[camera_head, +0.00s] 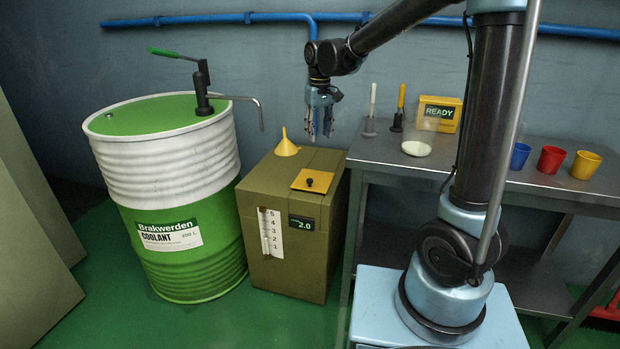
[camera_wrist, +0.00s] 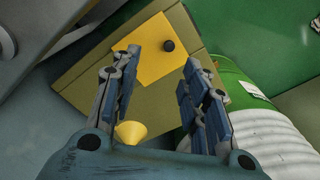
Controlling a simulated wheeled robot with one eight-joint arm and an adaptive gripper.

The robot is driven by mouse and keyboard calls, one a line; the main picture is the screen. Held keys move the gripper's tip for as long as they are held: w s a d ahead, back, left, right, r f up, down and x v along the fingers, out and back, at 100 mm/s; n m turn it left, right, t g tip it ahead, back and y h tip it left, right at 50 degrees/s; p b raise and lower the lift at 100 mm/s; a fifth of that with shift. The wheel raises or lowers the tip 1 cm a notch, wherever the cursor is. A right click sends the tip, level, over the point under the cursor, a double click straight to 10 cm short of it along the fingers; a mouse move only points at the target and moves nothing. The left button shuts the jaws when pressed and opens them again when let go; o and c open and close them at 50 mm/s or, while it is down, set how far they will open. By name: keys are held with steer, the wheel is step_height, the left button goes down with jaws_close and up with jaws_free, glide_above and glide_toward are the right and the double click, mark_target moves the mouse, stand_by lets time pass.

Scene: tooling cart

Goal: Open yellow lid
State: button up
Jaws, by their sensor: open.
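The yellow lid (camera_head: 312,180) lies flat on top of the olive tank (camera_head: 275,205), with a black knob (camera_head: 310,181) near its middle in the head view. The lid (camera_wrist: 150,58) also shows in the wrist view between and beyond my fingers, its black knob (camera_wrist: 168,46) toward the lid's upper right. My gripper (camera_head: 320,136) points down above the back right of the tank, clear of the lid. It is open and empty, and its fingers also frame the tank top in the wrist view (camera_wrist: 156,85).
A yellow funnel (camera_head: 286,146) stands on the tank behind the lid. The coolant drum (camera_head: 170,160) with a pump (camera_head: 203,85) is to the left. A metal bench (camera_head: 480,165) to the right holds a white dish (camera_head: 416,148), a READY box (camera_head: 438,113) and cups (camera_head: 551,160).

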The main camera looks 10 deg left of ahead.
mark_target(310, 179)
steer(key=shift+n, duration=0.3)
steer(key=a+f, duration=0.1)
steer(key=f, duration=0.5)
steer(key=a+f, duration=0.1)
steer(key=f, duration=0.5)
steer(key=a+f, duration=0.1)
steer(key=f, duration=0.5)
steer(key=shift+w+a+f, duration=0.1)
steer(key=shift+a+f, duration=0.05)
steer(key=shift+a, duration=0.05)
jaws_close()
